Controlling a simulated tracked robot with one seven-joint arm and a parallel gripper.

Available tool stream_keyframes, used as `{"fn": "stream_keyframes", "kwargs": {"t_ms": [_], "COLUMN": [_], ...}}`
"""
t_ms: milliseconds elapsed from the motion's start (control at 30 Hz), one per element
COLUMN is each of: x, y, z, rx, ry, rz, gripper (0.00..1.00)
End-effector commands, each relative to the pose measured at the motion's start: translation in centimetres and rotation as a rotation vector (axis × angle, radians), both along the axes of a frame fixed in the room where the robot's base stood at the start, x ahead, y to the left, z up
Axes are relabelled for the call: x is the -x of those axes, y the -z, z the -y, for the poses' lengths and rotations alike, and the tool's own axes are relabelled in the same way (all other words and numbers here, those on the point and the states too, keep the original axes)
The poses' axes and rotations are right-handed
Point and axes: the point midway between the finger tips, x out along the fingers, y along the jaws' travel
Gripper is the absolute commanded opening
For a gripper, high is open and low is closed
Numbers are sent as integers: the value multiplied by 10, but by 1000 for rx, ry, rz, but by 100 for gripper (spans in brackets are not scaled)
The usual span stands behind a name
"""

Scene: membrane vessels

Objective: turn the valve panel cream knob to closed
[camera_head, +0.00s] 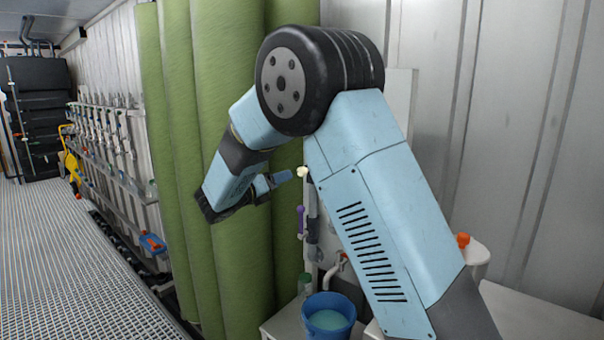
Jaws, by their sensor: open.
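The cream knob (302,172) is a small pale knob near the top of a narrow upright panel with pipework (311,205), just left of my upper arm. Much of the panel is hidden behind my arm. My gripper (288,176) is small in view, at the end of my blue wrist, and points right toward the cream knob. Its tip appears close to the knob's left side; I cannot tell whether they touch. The jaws are open, with nothing seen between them. The knob's turn position is too small to read.
A purple handle (300,220) is below the knob. A blue bucket (329,318) of liquid stands below the panel. Tall green vessels (233,280) rise behind my wrist. An orange knob (463,240) is right of my arm. Open grating floor (70,270) lies at left.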

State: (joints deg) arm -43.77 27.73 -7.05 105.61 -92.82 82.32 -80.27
Motion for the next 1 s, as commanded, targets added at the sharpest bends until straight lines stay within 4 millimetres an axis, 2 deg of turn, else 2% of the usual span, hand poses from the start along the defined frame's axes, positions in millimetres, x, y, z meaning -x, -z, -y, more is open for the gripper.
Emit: {"fn": "stream_keyframes", "kwargs": {"t_ms": [200, 500, 733, 1000], "x": [-28, -62, -76, -78], "y": [0, 0, 0, 0], "z": [29, 63, 76, 78], "rx": [0, -1, -2, -2], "ry": [4, 2, 1, 1], "rz": [1, 2, 1, 1], "gripper": [57, 57, 57, 57]}}
